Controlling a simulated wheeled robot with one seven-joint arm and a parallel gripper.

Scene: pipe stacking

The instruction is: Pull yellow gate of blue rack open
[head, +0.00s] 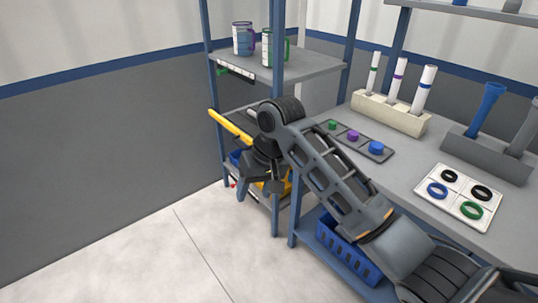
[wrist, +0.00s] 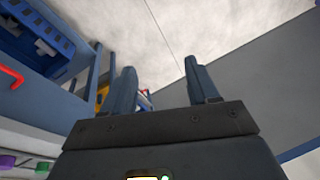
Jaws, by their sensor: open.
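The blue rack (head: 213,78) stands left of the bench, with blue posts and grey shelves. A yellow bar (head: 228,123), which looks like the gate, sticks out to the left from the rack at mid height, just left of my wrist. Its right end is hidden behind my arm. My gripper (head: 260,189) points down in front of the rack's lower part, below the bar and apart from it. In the wrist view my gripper (wrist: 159,77) has its fingers spread with nothing held between them. A small yellow patch (wrist: 103,94) shows beside the left finger.
Mugs (head: 243,39) stand on the rack's top shelf. A blue crate (head: 345,247) sits under the bench (head: 405,178), which bears pipe holders and a ring tray (head: 452,190). The floor (head: 130,250) left of the rack is clear up to the grey wall (head: 100,140).

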